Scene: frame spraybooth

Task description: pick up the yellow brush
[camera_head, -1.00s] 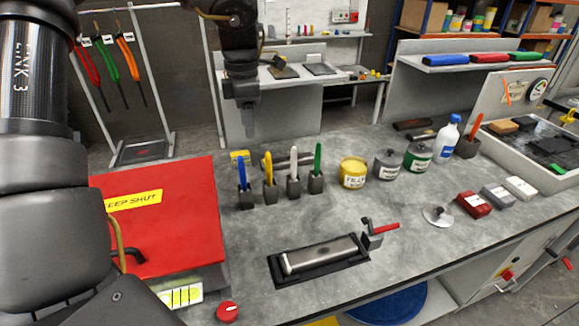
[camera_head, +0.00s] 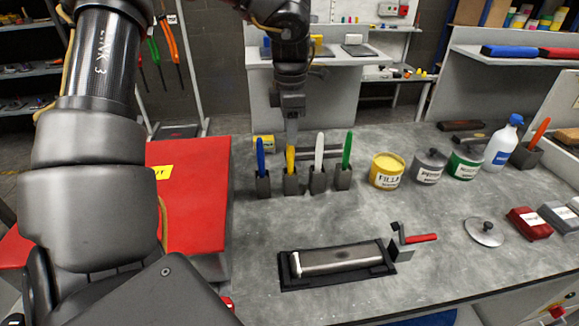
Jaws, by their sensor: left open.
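The yellow brush (camera_head: 290,160) stands upright in a small dark holder (camera_head: 292,183) on the grey bench. It is in a row with a blue brush (camera_head: 260,155), a white one (camera_head: 319,152) and a green one (camera_head: 347,150), each in its own holder. My left gripper (camera_head: 291,138) points down just above and behind the top of the yellow brush. It is open and holds nothing; its fingertips are small and partly hidden by the brush top in this view. My right gripper is not in view.
A yellow filler tin (camera_head: 386,171), a grey tin (camera_head: 429,166) and a green-labelled tin (camera_head: 464,162) stand right of the brushes. A clamp tray (camera_head: 336,262) lies in front. A red box (camera_head: 190,200) is at left. The bench between is clear.

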